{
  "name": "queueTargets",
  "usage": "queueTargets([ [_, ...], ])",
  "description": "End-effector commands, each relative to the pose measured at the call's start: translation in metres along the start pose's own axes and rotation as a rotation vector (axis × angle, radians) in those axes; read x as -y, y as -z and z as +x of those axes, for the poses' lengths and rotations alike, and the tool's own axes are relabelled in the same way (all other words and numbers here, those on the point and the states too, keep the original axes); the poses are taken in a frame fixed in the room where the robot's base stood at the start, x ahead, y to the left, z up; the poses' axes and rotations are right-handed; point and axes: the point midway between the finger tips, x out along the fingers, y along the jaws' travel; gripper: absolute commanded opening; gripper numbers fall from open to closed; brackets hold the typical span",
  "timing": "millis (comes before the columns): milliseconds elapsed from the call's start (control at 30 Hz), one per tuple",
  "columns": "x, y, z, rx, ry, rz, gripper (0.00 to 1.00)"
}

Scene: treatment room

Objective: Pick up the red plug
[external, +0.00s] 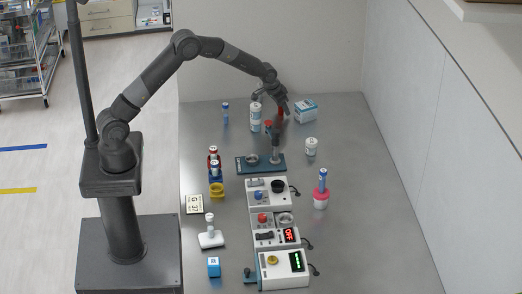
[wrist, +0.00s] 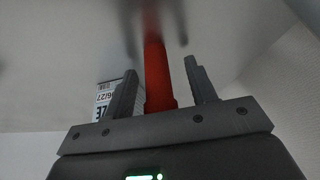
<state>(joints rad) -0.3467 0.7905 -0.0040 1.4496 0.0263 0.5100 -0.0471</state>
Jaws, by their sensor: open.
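The red plug (wrist: 157,75), a long red cylinder, stands between the two fingers of my gripper (wrist: 163,83) in the wrist view; its far end is blurred. In the external view the red plug (external: 281,114) shows just below my gripper (external: 279,105) at the back of the table. My gripper is open, with a finger on each side of the plug.
A white-and-blue bottle (external: 256,117) stands close to the left of my gripper, and a blue-and-white box (external: 306,111) to the right. A teal base with a post (external: 275,151) is in front. Several devices line the middle of the grey table (external: 385,230); its right side is mostly clear.

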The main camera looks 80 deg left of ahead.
Motion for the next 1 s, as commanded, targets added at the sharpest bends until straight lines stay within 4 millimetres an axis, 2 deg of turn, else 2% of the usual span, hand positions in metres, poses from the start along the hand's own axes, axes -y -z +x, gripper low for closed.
queueTargets([
  [300,0.0,0.0004,0.0044,-0.001,0.0,0.0,0.51],
  [867,0.0,0.0002,0.0042,-0.001,0.0,0.0,0.05],
  [1000,0.0,0.0002,0.0042,-0.001,0.0,0.0,0.03],
])
